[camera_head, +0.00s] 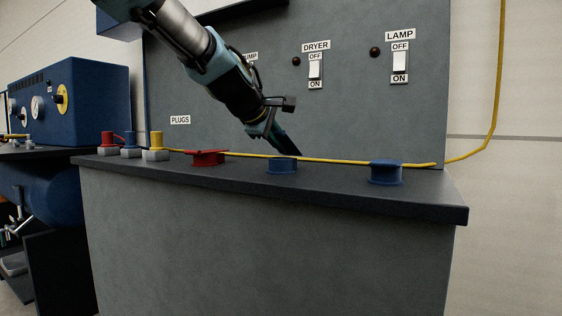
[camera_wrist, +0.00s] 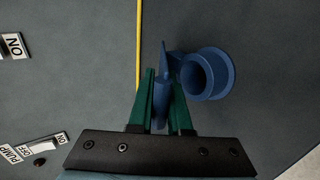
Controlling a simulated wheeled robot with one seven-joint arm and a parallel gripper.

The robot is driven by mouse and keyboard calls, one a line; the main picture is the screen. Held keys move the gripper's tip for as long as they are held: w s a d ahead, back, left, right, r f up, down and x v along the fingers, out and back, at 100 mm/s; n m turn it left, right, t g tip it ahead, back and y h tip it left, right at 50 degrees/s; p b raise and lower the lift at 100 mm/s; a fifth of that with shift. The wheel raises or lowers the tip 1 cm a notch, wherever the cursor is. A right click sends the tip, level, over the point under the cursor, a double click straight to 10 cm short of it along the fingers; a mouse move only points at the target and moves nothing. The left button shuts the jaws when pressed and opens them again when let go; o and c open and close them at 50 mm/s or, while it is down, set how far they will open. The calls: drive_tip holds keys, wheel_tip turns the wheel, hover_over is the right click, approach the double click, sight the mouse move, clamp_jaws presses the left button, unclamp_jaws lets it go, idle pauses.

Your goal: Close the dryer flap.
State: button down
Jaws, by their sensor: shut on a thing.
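In the wrist view a blue round socket (camera_wrist: 227,74) stands open, its hollow facing the camera. Beside it, on the left, a blue flap (camera_wrist: 163,62) stands up from the socket's side. My gripper (camera_wrist: 163,85) is shut on this flap, with one green finger on each side of it. In the head view my gripper (camera_head: 284,143) reaches down to the counter just behind the middle blue socket (camera_head: 282,167), below the DRYER switch (camera_head: 315,66). The flap is hard to make out there, as the fingers and the dark colours run together.
The grey counter (camera_head: 280,235) also carries a red socket (camera_head: 208,158) to the left and another blue socket (camera_head: 386,174) to the right. Several coloured plugs (camera_head: 155,142) stand at the left end. A yellow cord (camera_head: 340,160) runs along the counter behind the sockets.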

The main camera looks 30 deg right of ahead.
drive_tip(key=shift+a+f+b, duration=0.1)
drive_tip(key=shift+f+b, duration=0.1)
drive_tip(key=shift+b, duration=0.8)
drive_tip(key=c, duration=1)
unclamp_jaws()
drive_tip(key=shift+r+p, duration=0.15)
drive_tip(key=shift+p, duration=0.4)
drive_tip(key=shift+r+p, duration=0.3)
drive_tip(key=shift+p, duration=0.9)
drive_tip(key=shift+d+r+p, duration=0.15)
drive_tip(key=shift+d+p, duration=0.05)
drive_tip(key=shift+p, duration=1.05)
